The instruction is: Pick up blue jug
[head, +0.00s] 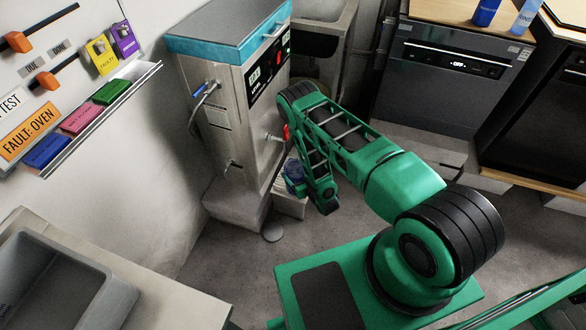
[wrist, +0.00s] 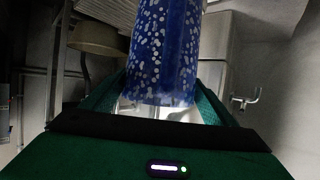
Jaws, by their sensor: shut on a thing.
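The blue jug (wrist: 165,50) fills the upper middle of the wrist view, dark blue with white speckles. Its top is cut off by the frame edge. My gripper (wrist: 160,108) is shut on it, with a green finger at each side of its lower part. In the head view a small blue patch of the jug (head: 294,170) shows just left of my arm's lower link, in front of the steel machine. The gripper itself is mostly hidden there behind the arm.
A steel machine with a teal top (head: 230,90) stands close to my arm. A grey basin (head: 70,285) is at front left. The middle floor is clear.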

